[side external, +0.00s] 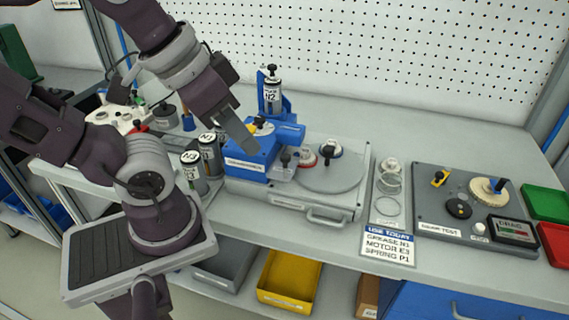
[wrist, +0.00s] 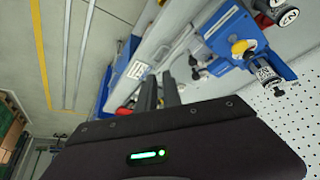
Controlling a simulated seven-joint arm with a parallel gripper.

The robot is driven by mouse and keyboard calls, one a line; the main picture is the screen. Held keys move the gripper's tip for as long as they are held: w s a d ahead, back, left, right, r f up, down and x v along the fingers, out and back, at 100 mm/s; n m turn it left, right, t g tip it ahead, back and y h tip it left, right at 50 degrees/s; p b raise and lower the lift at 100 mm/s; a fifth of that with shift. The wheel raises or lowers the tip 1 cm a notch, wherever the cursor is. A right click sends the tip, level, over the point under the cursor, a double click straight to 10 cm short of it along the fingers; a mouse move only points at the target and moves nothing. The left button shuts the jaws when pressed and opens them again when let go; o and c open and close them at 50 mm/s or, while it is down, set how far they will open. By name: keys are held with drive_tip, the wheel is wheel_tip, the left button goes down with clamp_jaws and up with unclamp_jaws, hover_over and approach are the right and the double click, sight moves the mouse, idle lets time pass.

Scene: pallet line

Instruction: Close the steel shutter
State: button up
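A small grey metal plate with a black knob (side external: 285,160) sits at the right side of the blue unit (side external: 247,168); it looks like the steel shutter, though I cannot tell for sure or see how far it is open. The blue unit has a yellow part with a black knob on top, and a canister marked N2 (side external: 272,93) stands upright in its blue holder. My gripper (side external: 246,140) is above the blue unit, pointing down at it, with nothing seen in it. In the wrist view, its two dark fingers (wrist: 160,93) are apart; the blue unit (wrist: 222,38) shows beyond them.
Canisters N3 (side external: 191,172) and N1 (side external: 210,155) stand left of the blue unit. A round grey plate (side external: 330,178) lies right of it. Further right are a card (side external: 388,246), a test panel (side external: 440,200) and green and red trays (side external: 553,238). The bench behind is clear.

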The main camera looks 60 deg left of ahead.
drive_tip(key=o, duration=0.6)
drive_tip(key=w+n, duration=0.1)
drive_tip(key=n, duration=0.1)
drive_tip(key=w+a+n+g, duration=0.1)
drive_tip(key=w+n, duration=0.1)
drive_tip(key=w+a+n+g, duration=0.1)
drive_tip(key=n, duration=0.1)
drive_tip(key=shift+w+a+f, duration=0.15)
drive_tip(key=shift+w+f, duration=0.05)
drive_tip(key=shift+w, duration=0.05)
drive_tip(key=n+g, duration=0.3)
drive_tip(key=n, duration=0.7)
approach(286, 155)
drive_tip(key=shift+s+d+f, duration=0.15)
drive_tip(key=shift+d+f, duration=0.15)
drive_tip(key=shift+d, duration=0.15)
drive_tip(key=shift+w+a+f+n+g, duration=0.15)
drive_tip(key=shift+a+f+n, duration=0.05)
drive_tip(key=shift+f+n, duration=0.3)
drive_tip(key=shift+w+a+f+n+g, duration=0.15)
drive_tip(key=shift+a+f+n, duration=0.05)
drive_tip(key=shift+f+n, duration=0.25)
wheel_tip(286, 155, down, 5)
drive_tip(key=shift+f, duration=0.5)
clamp_jaws()
